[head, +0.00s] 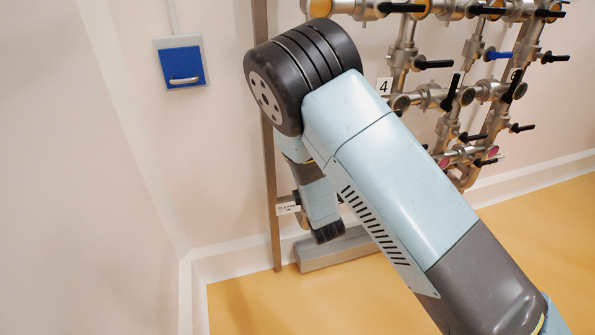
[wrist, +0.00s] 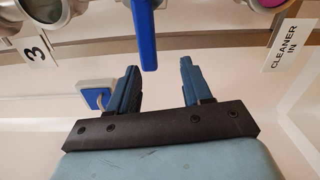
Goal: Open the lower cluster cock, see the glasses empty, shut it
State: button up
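In the wrist view my gripper (wrist: 160,82) is open, its two dark blue fingers apart. A blue cock handle (wrist: 146,35) hangs down from the top, its lower end showing between the fingertips; I see no contact. A round sight glass (wrist: 47,8) is cut by the top left edge, near tag 3. A pink glass (wrist: 264,2) is cut by the top right edge, above a "CLEANER IN" label. In the head view my arm hides my gripper's fingers. A blue handle (head: 497,54) and pink glasses (head: 443,162) show on the pipework. I cannot tell which cock is the lower cluster one.
Steel pipework (head: 470,90) with several black handles fills the upper right of the head view, with tag 4 (head: 384,86) beside my arm. A blue-fronted wall box (head: 182,65) hangs at the left. A steel upright (head: 270,190) stands behind my arm. The yellow floor (head: 300,305) is clear.

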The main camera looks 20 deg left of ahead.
jog(key=v, duration=0.8)
jog(key=shift+s+d, duration=0.2)
jog(key=shift+s, duration=0.1)
jog(key=shift+r, duration=0.1)
jog(key=w+d+r+m+g+h, duration=0.1)
jog(key=w+d+r+m+h, duration=0.4)
jog(key=w+d+r+m, duration=0.4)
jog(key=s+d+r+m+g+h, duration=0.1)
jog(key=d+r+m+g+h, duration=0.15)
jog(key=d+r+m, duration=0.7)
jog(key=s+d+r+m+g, duration=0.1)
jog(key=s+d+r, duration=0.25)
jog(key=d, duration=0.25)
jog(key=s+d+r+m+g+h, duration=0.1)
jog(key=s+d+r, duration=0.25)
jog(key=d, duration=0.25)
jog(key=s+d+r+m+g, duration=0.1)
jog(key=s+d+r+m, duration=0.15)
jog(key=s+d, duration=0.3)
jog(key=s+d+r+m+g+h, duration=0.1)
jog(key=s+d+m, duration=0.1)
jog(key=s, duration=0.5)
jog(key=s+d+r+m+g+h, duration=0.1)
jog(key=s+d+r+m, duration=0.1)
jog(key=s+d, duration=0.3)
jog(key=shift+s+d+r, duration=0.25)
jog(key=shift+s+r, duration=0.1)
jog(key=shift+s, duration=0.8)
